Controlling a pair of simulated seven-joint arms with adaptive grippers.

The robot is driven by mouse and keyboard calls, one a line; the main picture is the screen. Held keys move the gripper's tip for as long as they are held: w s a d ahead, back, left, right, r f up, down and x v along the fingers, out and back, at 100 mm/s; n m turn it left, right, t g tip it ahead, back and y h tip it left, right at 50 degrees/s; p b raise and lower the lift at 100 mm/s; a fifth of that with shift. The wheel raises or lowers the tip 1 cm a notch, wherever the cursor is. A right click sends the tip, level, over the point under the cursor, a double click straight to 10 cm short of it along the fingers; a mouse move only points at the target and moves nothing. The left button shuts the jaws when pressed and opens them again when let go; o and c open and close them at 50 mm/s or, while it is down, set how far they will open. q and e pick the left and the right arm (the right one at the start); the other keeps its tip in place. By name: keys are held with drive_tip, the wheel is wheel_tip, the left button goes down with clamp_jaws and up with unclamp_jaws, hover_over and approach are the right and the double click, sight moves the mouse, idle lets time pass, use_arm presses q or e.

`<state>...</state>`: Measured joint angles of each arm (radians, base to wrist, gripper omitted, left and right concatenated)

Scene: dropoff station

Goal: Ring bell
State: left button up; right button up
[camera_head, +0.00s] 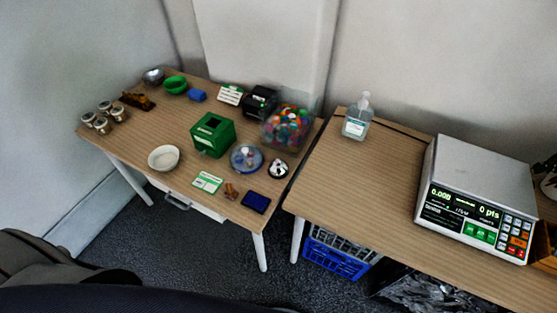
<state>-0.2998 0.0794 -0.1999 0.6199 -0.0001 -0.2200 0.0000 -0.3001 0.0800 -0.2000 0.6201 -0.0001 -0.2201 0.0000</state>
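I cannot pick out the bell with certainty. A small round black and white object (278,169) near the right edge of the left table may be it, but it is too small to tell. Beside it on the left is a round, shiny bluish dish or dome (247,158). Neither of my grippers is in view, and nothing is seen touching these objects.
The left table (140,135) also holds a green box (213,134), a white bowl (164,158), a clear tub of colourful pieces (287,126) and several jars (103,115). The right table (350,190) holds a sanitizer bottle (357,118) and a scale (477,202). A gap separates the tables.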

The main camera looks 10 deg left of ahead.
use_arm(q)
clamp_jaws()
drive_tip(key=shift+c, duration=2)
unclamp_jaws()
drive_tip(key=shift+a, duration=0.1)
